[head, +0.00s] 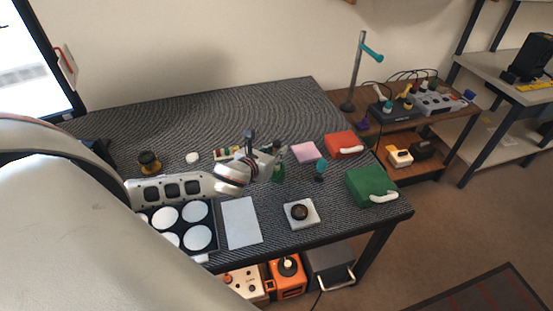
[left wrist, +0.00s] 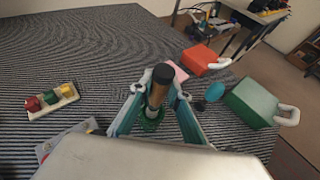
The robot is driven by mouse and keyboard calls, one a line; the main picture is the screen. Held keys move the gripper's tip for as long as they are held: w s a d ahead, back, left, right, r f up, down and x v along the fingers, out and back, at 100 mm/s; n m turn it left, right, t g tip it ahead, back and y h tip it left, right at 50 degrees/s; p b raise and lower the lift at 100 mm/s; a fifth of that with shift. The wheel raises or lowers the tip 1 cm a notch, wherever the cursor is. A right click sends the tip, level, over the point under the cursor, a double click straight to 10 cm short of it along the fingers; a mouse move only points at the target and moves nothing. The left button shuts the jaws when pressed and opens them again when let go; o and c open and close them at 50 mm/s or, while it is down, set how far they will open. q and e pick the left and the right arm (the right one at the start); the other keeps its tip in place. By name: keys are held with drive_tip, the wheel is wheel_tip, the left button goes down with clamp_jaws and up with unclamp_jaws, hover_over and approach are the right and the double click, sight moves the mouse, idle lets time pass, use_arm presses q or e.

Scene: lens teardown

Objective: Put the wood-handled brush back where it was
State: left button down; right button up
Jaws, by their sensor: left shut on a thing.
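The wood-handled brush (left wrist: 157,92) shows in the left wrist view as a brown, roughly upright cylinder with a dark top end. My left gripper (left wrist: 160,82) is shut on it, one finger on each side. A green thing (left wrist: 153,122) shows just below the brown part; I cannot tell whether it is part of the brush or a holder under it. In the head view my left gripper (head: 266,152) is over the middle of the table, with the green thing (head: 279,173) below its fingers. My right gripper is not in view.
Near the gripper are a pink block (head: 304,151), a teal-topped thing (head: 320,169), a red case (head: 342,144) and a green case (head: 369,187). A small tray (left wrist: 42,113) holds red, yellow and green pieces. A white pad (head: 241,223) lies in front. The table's back is clear.

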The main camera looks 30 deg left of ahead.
use_arm(q)
wheel_tip(320, 180, down, 3)
drive_tip(key=shift+r, duration=0.1)
drive_tip(key=shift+f+b, duration=0.3)
drive_tip(key=shift+f, duration=0.05)
drive_tip(key=c, duration=1.9)
unclamp_jaws()
drive_tip(key=shift+f, duration=0.1)
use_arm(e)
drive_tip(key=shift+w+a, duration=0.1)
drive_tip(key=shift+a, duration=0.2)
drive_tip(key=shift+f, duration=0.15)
use_arm(q)
drive_tip(key=v, duration=1.2)
drive_tip(key=shift+p, duration=0.35)
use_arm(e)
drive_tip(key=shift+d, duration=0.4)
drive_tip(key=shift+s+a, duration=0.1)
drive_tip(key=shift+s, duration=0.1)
